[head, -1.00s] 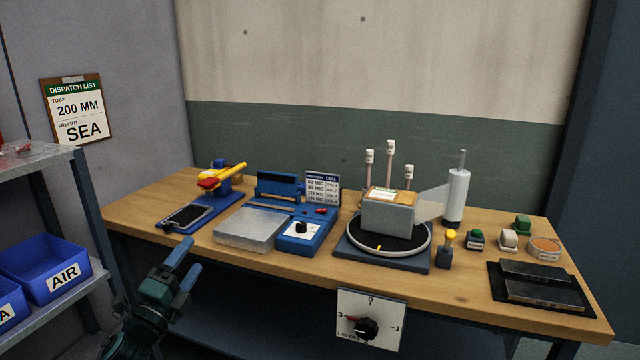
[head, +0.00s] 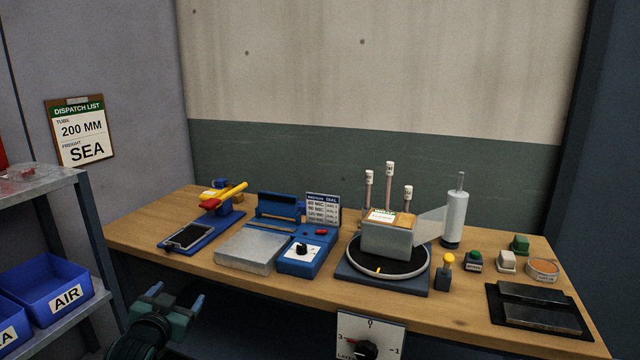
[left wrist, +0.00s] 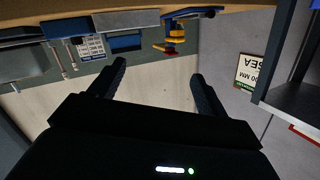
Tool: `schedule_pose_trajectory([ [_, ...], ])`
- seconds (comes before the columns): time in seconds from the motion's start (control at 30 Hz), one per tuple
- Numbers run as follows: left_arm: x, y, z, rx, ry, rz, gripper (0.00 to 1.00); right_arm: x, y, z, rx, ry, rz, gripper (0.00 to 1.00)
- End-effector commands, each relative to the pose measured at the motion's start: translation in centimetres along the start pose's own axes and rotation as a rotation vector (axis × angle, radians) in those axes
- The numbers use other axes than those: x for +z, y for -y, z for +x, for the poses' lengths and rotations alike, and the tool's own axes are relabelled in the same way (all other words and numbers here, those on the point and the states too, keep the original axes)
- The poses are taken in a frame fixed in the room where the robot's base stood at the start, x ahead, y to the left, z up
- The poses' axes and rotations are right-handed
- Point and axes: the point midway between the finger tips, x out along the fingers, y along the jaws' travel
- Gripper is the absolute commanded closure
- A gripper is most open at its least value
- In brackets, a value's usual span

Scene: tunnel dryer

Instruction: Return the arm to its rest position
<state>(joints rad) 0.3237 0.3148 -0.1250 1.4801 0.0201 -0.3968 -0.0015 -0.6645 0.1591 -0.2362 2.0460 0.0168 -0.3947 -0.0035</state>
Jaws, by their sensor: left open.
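My left gripper (head: 176,299) is at the lower left of the head view, in front of the bench and below its top. Its two fingers are spread and nothing is between them. In the left wrist view the fingers (left wrist: 160,85) also stand apart and empty, with the bench and wall upside down behind them. My right gripper is in neither view.
The wooden bench (head: 150,234) carries a blue sealer (head: 299,262), a turntable (head: 385,277) with a grey box, and several small items. A shelf with a blue AIR bin (head: 45,283) stands close on the left. A dial plate (head: 385,333) hangs at the bench front.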

Motion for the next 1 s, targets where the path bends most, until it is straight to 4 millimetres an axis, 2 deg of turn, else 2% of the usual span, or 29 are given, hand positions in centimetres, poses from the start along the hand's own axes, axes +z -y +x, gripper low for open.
schedule_pose_trajectory([
  [0.03,2.1,-2.0,-1.4,0.031,0.025,-0.004,0.24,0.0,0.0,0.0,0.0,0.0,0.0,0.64],
  [0.17,7.0,-7.2,-5.9,0.113,0.087,-0.022,0.24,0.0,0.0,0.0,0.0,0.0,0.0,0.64],
  [0.27,10.8,-11.5,-10.8,0.184,0.146,-0.051,0.24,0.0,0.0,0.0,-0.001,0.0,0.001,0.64],
  [0.3,12.2,-13.2,-13.1,0.213,0.17,-0.067,0.24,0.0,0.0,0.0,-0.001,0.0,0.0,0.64],
  [0.4,14.8,-16.7,-18.8,0.275,0.232,-0.111,0.24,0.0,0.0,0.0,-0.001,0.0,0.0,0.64],
  [0.5,16.2,-19.2,-24.0,0.321,0.286,-0.157,0.24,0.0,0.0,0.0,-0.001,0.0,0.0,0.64],
  [0.6,16.9,-20.8,-27.8,0.35,0.328,-0.195,0.24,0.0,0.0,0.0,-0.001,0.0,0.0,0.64],
  [0.7,17.1,-21.6,-30.1,0.366,0.354,-0.22,0.24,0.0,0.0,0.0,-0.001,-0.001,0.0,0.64],
  [0.77,17.1,-21.9,-30.9,0.371,0.362,-0.228,0.24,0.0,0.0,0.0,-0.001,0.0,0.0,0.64],
  [1.0,17.1,-22.0,-31.3,0.374,0.368,-0.232,0.24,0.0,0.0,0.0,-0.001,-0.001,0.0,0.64],
])
